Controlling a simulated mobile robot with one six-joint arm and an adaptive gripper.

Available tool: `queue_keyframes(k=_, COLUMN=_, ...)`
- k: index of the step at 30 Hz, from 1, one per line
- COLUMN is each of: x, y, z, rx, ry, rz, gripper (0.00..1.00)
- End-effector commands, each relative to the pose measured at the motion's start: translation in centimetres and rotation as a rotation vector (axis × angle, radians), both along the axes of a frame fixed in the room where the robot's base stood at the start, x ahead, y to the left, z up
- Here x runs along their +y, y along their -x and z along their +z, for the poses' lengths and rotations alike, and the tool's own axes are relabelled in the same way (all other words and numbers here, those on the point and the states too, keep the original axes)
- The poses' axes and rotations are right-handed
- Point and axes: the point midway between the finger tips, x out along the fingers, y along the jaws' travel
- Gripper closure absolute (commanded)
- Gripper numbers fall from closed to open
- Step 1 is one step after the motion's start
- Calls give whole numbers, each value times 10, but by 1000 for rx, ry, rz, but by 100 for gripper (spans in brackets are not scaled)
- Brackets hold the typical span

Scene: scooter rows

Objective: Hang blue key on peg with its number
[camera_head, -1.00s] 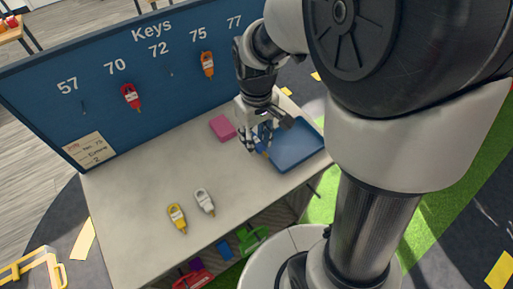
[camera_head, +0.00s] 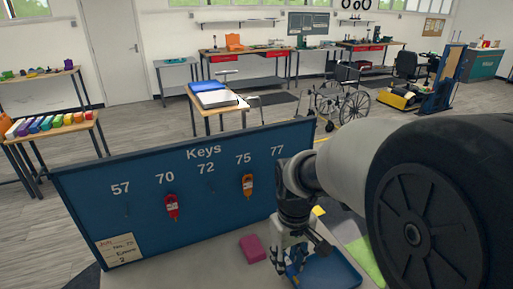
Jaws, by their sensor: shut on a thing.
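My gripper (camera_head: 288,268) points down over the table beside the blue tray, shut on the blue key (camera_head: 298,258), mostly hidden between the fingers. The number on the key cannot be read. The blue key board (camera_head: 140,230) stands behind, with the numbers 57, 70, 72, 75 and 77. No key shows under 57 or 72. The place under 77 is partly hidden by my arm.
A blue tray (camera_head: 338,270) lies right of my gripper and a pink block (camera_head: 252,248) lies left of it. A paper note (camera_head: 119,249) is on the board's lower left. My arm covers the right side. A wheelchair (camera_head: 343,100) and workbenches stand far behind.

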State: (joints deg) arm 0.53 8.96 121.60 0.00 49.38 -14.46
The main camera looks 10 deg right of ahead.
Motion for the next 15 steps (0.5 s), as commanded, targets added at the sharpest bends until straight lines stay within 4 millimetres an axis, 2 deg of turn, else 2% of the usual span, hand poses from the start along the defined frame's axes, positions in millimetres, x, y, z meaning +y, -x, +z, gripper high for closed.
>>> queue_keyframes(k=6, x=2, y=-24, z=-61, rx=9, ry=0, rz=-133, gripper=84)
queue_keyframes(k=9, x=3, y=-33, z=-84, rx=7, ry=0, rz=-191, gripper=84)
queue_keyframes(k=12, x=3, y=-38, z=-99, rx=3, ry=0, rz=-228, gripper=84)
queue_keyframes(k=15, x=3, y=-40, z=-102, rx=0, ry=0, rz=-241, gripper=84)
